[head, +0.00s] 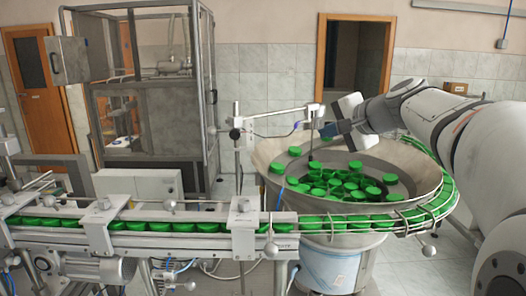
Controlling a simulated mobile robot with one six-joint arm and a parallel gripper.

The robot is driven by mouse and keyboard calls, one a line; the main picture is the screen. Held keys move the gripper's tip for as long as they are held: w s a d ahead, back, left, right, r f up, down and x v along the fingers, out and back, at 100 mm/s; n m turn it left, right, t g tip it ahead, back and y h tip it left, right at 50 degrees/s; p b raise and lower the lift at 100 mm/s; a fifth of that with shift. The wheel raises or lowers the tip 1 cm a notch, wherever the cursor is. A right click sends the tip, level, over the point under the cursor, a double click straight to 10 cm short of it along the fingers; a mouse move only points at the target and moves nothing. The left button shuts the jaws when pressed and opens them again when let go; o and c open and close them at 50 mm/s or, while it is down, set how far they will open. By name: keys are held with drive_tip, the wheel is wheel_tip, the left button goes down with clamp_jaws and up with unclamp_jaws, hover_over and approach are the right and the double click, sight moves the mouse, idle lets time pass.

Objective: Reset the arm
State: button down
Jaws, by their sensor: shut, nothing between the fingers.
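My arm (470,140) reaches in from the right side of the head view. My gripper (324,131) is above the back part of the feeder bowl (265,160). Its fingers are small and dark here; they are shut with nothing between them. Several green caps (345,180) lie loose in the bowl, below the gripper and apart from it.
A conveyor (140,240) carrying a row of green caps runs from the left to the bowl. A thin sensor rod on a stand (238,150) reaches over the bowl close to my gripper. A framed glass machine cabinet (145,100) stands at the back left.

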drive_tip(key=s+f+n+g+h+b, duration=0.3)
drive_tip(key=s+f+n, duration=0.1)
drive_tip(key=s+f, duration=1)
drive_tip(key=s+f+n+g+h+b, duration=0.3)
drive_tip(key=s+f, duration=1.1)
drive_tip(key=f, duration=0.7)
drive_tip(key=n+g+b, duration=0.1)
drive_tip(key=n, duration=0.1)
drive_tip(key=shift+s+f+n+g, duration=0.15)
drive_tip(key=shift+f+n+g, duration=0.1)
drive_tip(key=shift+n+g, duration=0.05)
